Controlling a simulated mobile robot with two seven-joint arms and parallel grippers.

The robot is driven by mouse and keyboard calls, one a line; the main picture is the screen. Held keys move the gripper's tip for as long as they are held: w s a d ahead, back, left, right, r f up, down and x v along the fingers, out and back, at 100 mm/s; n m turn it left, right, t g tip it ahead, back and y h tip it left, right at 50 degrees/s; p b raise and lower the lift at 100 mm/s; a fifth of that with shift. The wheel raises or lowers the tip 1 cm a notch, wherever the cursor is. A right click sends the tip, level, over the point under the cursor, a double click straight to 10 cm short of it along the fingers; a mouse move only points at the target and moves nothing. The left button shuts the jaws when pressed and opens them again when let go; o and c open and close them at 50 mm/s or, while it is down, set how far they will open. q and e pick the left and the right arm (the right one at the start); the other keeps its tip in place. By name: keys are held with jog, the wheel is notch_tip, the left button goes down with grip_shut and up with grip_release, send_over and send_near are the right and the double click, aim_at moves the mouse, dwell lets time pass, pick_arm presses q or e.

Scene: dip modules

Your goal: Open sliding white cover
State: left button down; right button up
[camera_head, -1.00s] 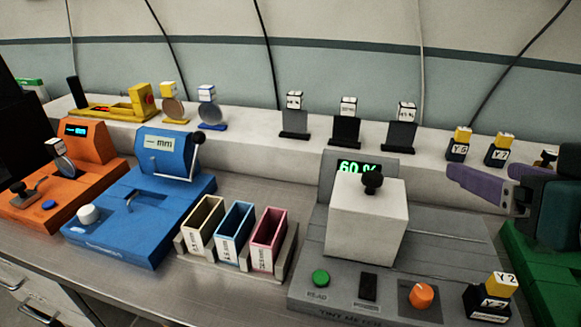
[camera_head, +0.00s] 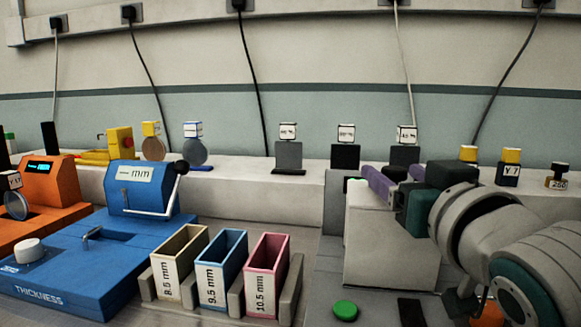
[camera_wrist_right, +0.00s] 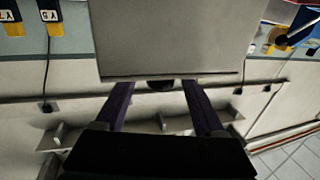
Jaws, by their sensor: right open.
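The white cover (camera_head: 390,245) is a box-shaped lid on the grey tint meter, at the lower right of the head view. It fills the upper middle of the right wrist view (camera_wrist_right: 175,40). My right gripper (camera_head: 376,180) is at the top of the cover, with its purple fingers pointing left. In the right wrist view, the fingers are open (camera_wrist_right: 160,88) and spread apart. A dark rounded knob (camera_wrist_right: 160,85) shows between the fingertips, partly hidden at the cover's edge. The head view hides the knob behind my gripper. My left gripper is not in view.
A green button (camera_head: 345,310) is in front of the cover. Coloured slots (camera_head: 222,270) and a blue thickness gauge (camera_head: 95,255) stand to the left. Black stands (camera_head: 345,156) with labelled cubes are on the ledge behind, close to my right gripper.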

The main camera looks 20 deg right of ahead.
jog(key=shift+x, duration=2.3)
jog(key=shift+c, duration=0.2)
grip_shut()
